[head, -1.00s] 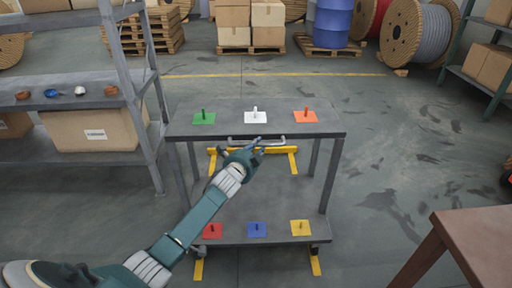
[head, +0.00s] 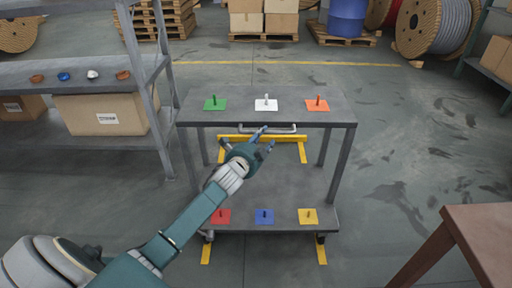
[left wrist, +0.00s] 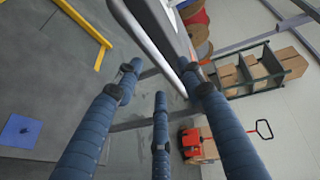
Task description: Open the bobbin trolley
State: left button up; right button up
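The bobbin trolley (head: 185,117) is a grey two-level stand in the middle of the head view. A grey bar handle (head: 285,131) runs along the front of its top level. My left gripper (head: 267,141) is at the front of the trolley, close to the middle of this handle. Its blue fingers are spread and hold nothing. In the left wrist view the fingers (left wrist: 160,95) stand apart, with a grey bar edge (left wrist: 150,30) near their tips; contact cannot be told. My right gripper is not in view.
Coloured plates with pegs sit on both trolley levels, such as the white plate (head: 265,105). Yellow marks (head: 322,253) lie on the floor around it. A grey shelf (head: 100,75) stands left. A brown table (head: 480,235) is at lower right. The floor right of the trolley is clear.

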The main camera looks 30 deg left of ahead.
pick_arm(q)
jog(key=v, duration=0.7)
jog(key=shift+s, duration=0.15)
